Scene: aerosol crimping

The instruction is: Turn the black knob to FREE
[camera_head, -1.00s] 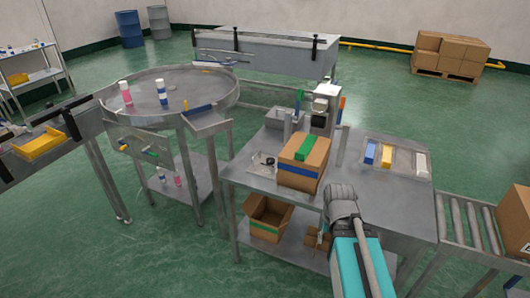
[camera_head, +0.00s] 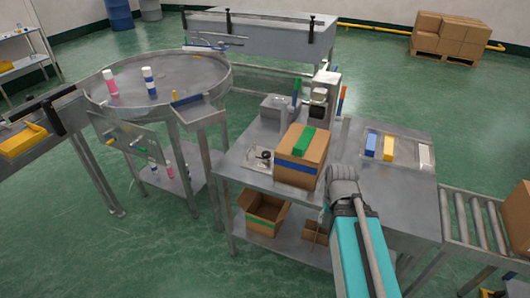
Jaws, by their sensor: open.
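I cannot make out a black knob with a FREE mark at this size. A panel (camera_head: 128,141) with small yellow and green parts hangs at the front of the round steel table (camera_head: 190,68). A bench machine (camera_head: 322,98) with a dark part stands at the back of the middle bench. My arm reaches up from the bottom right, in front of that bench. Its gripper is not visible, so I cannot see its jaws.
The middle steel bench (camera_head: 400,190) carries a cardboard box (camera_head: 301,157) with green and blue tape. A roller conveyor (camera_head: 470,218) adjoins at right. A yellow tray (camera_head: 22,140) lies at far left. Green floor (camera_head: 90,260) is clear at front left.

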